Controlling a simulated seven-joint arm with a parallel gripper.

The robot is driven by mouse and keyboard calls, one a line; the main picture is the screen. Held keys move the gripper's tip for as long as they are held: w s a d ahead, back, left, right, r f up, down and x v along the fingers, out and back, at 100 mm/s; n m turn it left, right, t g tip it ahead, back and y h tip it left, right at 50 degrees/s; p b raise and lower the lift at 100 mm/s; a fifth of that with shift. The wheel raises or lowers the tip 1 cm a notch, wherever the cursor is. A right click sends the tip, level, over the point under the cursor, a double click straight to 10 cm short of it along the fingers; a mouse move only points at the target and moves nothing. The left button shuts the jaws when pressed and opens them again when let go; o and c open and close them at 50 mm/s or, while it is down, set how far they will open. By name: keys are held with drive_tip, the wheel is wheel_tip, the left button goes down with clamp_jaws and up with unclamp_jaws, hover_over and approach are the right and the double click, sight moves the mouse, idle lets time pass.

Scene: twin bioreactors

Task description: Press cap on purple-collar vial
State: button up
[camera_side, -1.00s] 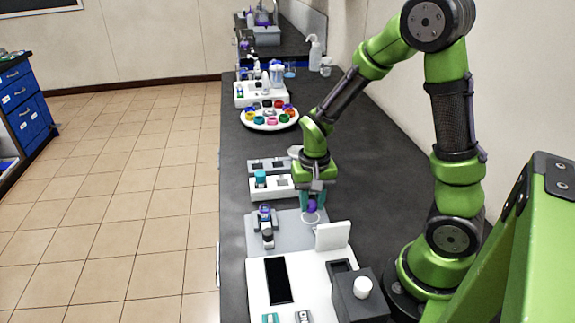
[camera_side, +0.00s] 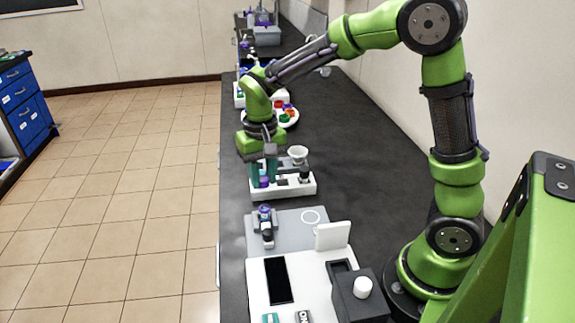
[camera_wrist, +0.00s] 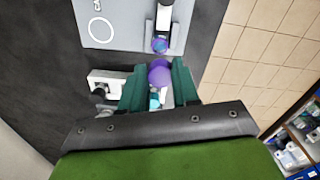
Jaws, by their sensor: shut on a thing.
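My gripper (camera_side: 265,178) is shut on a small purple object (camera_wrist: 159,73), seen between its teal fingers in the wrist view; it looks like a cap or a capped vial, and I cannot tell which. The gripper is at the left end of the white rack (camera_side: 295,190). A teal piece (camera_wrist: 154,101) shows under the purple object, partly hidden. A vial with a purple-blue top (camera_side: 265,212) sits in the grey holder on the grey plate, nearer the side camera than my gripper. That top also shows in the wrist view (camera_wrist: 160,45).
The grey plate (camera_side: 290,228) has an empty white ring mark (camera_side: 310,216). A white funnel-like piece (camera_side: 298,153) stands behind the rack. A white station with a black panel (camera_side: 278,281) and an upright white plate (camera_side: 333,235) are in front.

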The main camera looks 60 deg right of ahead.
sight(265, 206)
drive_tip(key=shift+f, duration=2.8)
drive_tip(key=shift+f, duration=0.2)
drive_tip(key=o, duration=1.6)
drive_tip(key=shift+c, duration=0.2)
drive_tip(key=shift+r, duration=0.15)
drive_tip(key=shift+r, duration=3.4)
clamp_jaws()
